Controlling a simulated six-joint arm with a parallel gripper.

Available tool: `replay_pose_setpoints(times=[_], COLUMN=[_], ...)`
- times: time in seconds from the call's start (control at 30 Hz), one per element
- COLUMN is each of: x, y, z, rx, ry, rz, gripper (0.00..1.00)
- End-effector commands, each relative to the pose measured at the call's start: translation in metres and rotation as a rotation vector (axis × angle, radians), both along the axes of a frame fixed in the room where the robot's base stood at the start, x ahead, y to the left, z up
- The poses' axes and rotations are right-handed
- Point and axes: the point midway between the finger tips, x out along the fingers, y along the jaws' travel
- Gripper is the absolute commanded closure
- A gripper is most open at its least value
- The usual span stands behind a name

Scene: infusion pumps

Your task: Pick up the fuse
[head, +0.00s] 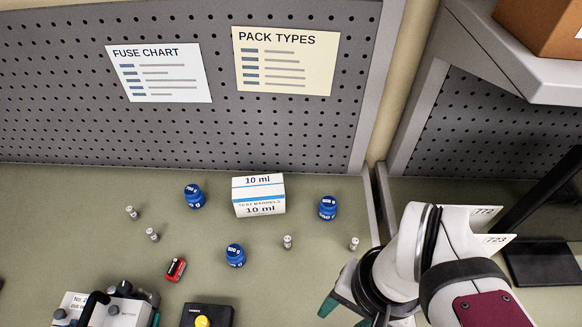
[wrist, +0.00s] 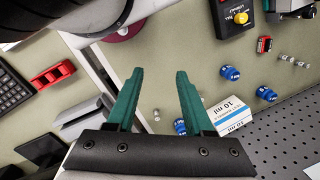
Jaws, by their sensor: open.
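Several small silvery cylinders that look like fuses stand on the green bench. Two more, a far-left fuse (head: 132,212) and a nearby fuse (head: 152,234), are at the left. My gripper (head: 345,314) has green fingers, partly cut off by the bottom edge. In the wrist view my gripper (wrist: 160,72) is open and empty. A small fuse (wrist: 157,114) shows in the gap between its fingers, apart from both.
A red battery-like part (head: 176,269) lies nearer. A yellow-button box (head: 207,315) is at the front. A pegboard (head: 60,100) closes the back.

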Motion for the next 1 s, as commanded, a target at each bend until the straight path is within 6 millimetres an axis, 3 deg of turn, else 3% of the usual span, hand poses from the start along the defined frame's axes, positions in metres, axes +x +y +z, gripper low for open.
replay_pose_setpoints(times=[0.27,0.37,0.43,0.5,0.6,0.7,0.83,1.0], x=[0.004,0.042,0.089,0.133,0.182,0.207,0.211,0.21], y=[-0.001,-0.012,-0.026,-0.042,-0.06,-0.07,-0.072,-0.072], z=[0.001,0.002,-0.003,-0.015,-0.039,-0.055,-0.08,-0.13], rx=[-0.003,-0.03,-0.061,-0.09,-0.118,-0.133,-0.133,-0.132], ry=[-0.002,-0.021,-0.047,-0.067,-0.087,-0.096,-0.094,-0.092], rz=[0.016,0.18,0.38,0.582,0.815,0.948,0.987,0.984], gripper=[0.43,0.43,0.43,0.43,0.43,0.43,0.43,0.43])
